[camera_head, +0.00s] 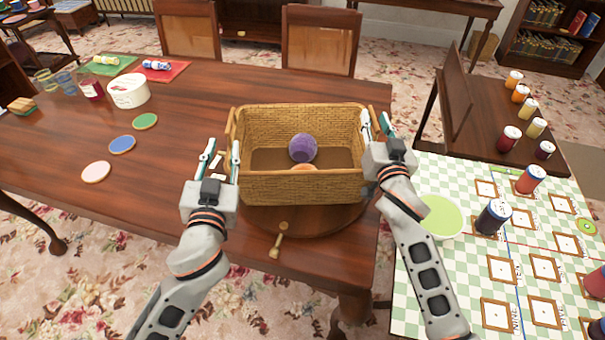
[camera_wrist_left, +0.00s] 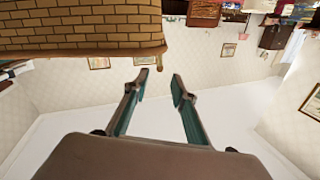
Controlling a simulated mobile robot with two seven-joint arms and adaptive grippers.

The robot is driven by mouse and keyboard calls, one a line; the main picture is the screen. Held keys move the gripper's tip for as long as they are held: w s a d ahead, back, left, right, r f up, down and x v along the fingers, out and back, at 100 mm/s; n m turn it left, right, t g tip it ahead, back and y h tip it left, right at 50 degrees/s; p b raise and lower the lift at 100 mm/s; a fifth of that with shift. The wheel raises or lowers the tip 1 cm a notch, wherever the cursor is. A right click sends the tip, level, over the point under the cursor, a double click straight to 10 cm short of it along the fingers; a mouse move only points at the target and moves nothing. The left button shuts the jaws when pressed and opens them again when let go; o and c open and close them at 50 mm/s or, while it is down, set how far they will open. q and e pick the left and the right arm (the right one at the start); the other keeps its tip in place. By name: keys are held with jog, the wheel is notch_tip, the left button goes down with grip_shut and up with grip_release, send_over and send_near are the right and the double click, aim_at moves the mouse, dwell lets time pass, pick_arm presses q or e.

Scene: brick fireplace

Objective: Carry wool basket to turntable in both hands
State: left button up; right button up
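The wicker wool basket (camera_head: 300,188) is upright over the round wooden turntable (camera_head: 325,216) and seems to rest on it, though its underside is hidden. A purple wool ball (camera_head: 303,148) is inside, and an orange one (camera_head: 304,167) is mostly hidden by the front wall. My left gripper (camera_head: 221,152) is beside the basket's left end, fingers apart. In the left wrist view the gap between its fingers (camera_wrist_left: 161,82) is empty, with the basket (camera_wrist_left: 80,28) above left. My right gripper (camera_head: 376,124) is at the basket's right end, its fingers apart and one close to the rim.
A small wooden-handled tool (camera_head: 278,240) lies at the table's front edge. Coloured coasters (camera_head: 122,145) and a white tub (camera_head: 128,91) are on the left. Chairs stand behind. A checked-cloth table (camera_head: 440,265) with jars and a green plate (camera_head: 440,216) adjoins the right.

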jog(key=s, duration=1.2)
jog(key=shift+d, duration=0.2)
jog(key=shift+f, duration=0.1)
